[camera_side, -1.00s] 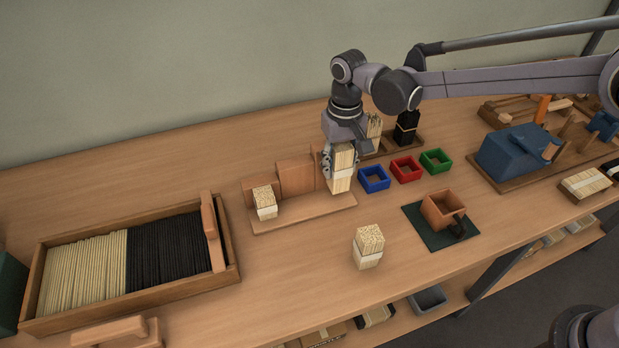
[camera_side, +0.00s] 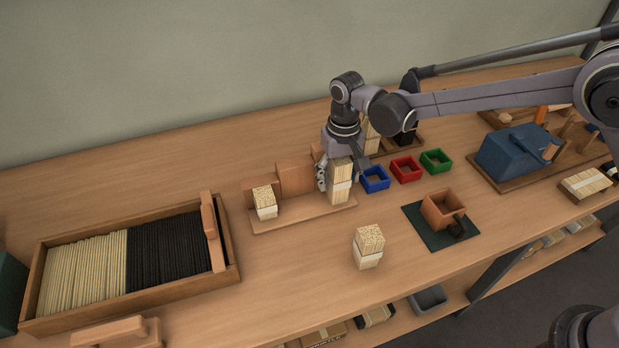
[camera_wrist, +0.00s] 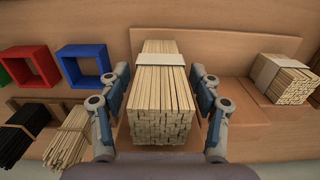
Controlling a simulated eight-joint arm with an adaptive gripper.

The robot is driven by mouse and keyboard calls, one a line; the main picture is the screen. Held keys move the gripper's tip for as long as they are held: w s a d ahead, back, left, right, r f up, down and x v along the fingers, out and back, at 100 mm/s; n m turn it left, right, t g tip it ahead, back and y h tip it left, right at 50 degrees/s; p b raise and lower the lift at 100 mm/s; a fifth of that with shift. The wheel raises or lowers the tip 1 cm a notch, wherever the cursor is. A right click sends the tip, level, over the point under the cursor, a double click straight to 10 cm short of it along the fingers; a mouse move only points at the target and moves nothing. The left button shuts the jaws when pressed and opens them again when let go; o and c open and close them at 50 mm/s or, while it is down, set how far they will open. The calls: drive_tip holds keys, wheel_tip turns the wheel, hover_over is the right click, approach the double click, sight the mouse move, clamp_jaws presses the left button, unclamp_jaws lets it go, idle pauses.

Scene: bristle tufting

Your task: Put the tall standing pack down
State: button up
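The tall standing pack (camera_side: 341,182), pale sticks with a white band, stands upright on the right end of a wooden stand (camera_side: 290,217). In the wrist view the pack (camera_wrist: 160,100) shows its stick ends between my fingers. My gripper (camera_side: 343,172) is around the pack from above. In the wrist view my gripper (camera_wrist: 160,78) has a finger on each side with a narrow gap to the pack, so it looks open. The side view partly hides the fingers behind the pack.
A shorter banded pack (camera_side: 265,203) stands at the stand's left end. Another pack (camera_side: 368,247) stands on the table in front. Blue (camera_side: 374,180), red (camera_side: 405,168) and green (camera_side: 436,160) frames lie close on the right. A stick tray (camera_side: 130,308) is at left.

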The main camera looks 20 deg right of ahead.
drive_tip(key=shift+r, duration=0.15)
wheel_tip(320, 180, up, 11)
drive_tip(key=shift+r, duration=0.2)
drive_tip(key=shift+s+d+r, duration=0.1)
drive_tip(key=shift+d+r, duration=0.2)
drive_tip(key=shift+r, duration=0.25)
drive_tip(key=s+d+r+t, duration=0.3)
drive_tip(key=s+d, duration=0.4)
drive_tip(key=d, duration=0.2)
drive_tip(key=s+d+r+t, duration=0.2)
drive_tip(key=s+d+r, duration=0.1)
drive_tip(key=s+d, duration=0.5)
drive_tip(key=s+d+f+t, duration=0.2)
drive_tip(key=s+d+f, duration=0.2)
drive_tip(key=s+d, duration=0.1)
drive_tip(key=shift+s+f, duration=0.15)
drive_tip(key=shift+s, duration=0.35)
